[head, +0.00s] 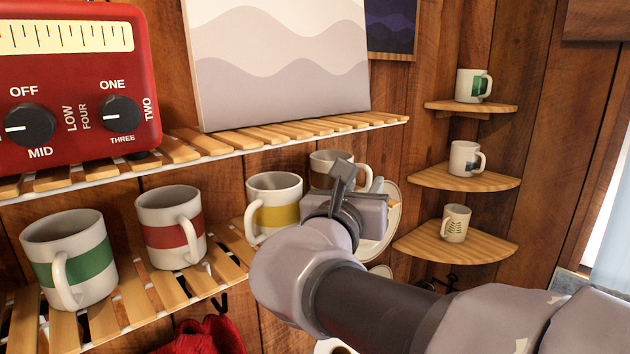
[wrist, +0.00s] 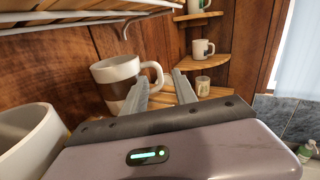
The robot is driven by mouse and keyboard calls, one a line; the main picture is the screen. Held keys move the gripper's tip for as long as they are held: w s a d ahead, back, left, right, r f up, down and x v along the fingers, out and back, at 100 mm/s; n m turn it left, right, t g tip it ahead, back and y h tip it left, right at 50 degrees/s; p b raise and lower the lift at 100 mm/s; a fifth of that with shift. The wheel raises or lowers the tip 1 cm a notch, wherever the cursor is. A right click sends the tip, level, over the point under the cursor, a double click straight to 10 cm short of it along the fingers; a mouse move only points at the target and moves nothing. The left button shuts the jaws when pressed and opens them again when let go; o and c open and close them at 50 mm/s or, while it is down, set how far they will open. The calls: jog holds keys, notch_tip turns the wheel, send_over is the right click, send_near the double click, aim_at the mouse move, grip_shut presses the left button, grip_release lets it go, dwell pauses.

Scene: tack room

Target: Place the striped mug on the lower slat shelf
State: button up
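The lower slat shelf (head: 145,294) holds a row of white mugs, each with one colored band: green (head: 73,262), red (head: 169,232), yellow (head: 272,214) and brown (head: 326,179). The brown-striped mug stands upright at the right end, and it also shows in the wrist view (wrist: 113,90). My gripper (head: 343,180) is in front of this mug and hides part of it in the head view. In the wrist view my gripper (wrist: 160,82) has its fingers apart, with the mug's handle appearing between their tips. I cannot tell whether they touch it. Another mug's rim (wrist: 38,135) is close at left.
The upper slat shelf (head: 283,131) hangs low above the mugs, carrying a red radio (head: 72,80) and a canvas (head: 278,60). Corner shelves (head: 466,177) at right hold more mugs. A white plate (head: 386,225) is behind my gripper.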

jog(key=v, duration=0.7)
jog(key=s+d+f+m+g+y, duration=0.1)
jog(key=s+d+f+m+g, duration=0.4)
jog(key=f+m, duration=0.3)
jog(key=s+d+f+m+g, duration=0.4)
jog(key=s+d+f+m, duration=0.15)
jog(key=f+m, duration=0.25)
jog(key=s+a+f+m+g+y, duration=0.2)
jog(key=s+a+f+m+y, duration=0.3)
jog(key=s+f+m, duration=0.55)
jog(key=w+a+r+m+y, duration=0.1)
jog(key=a+r+m+y, duration=0.25)
jog(key=m, duration=0.65)
notch_tip(320, 180, down, 32)
jog(key=a+b, duration=0.1)
jog(key=b, duration=3)
jog(key=shift+t+b, duration=0.3)
jog(key=shift+n, duration=0.25)
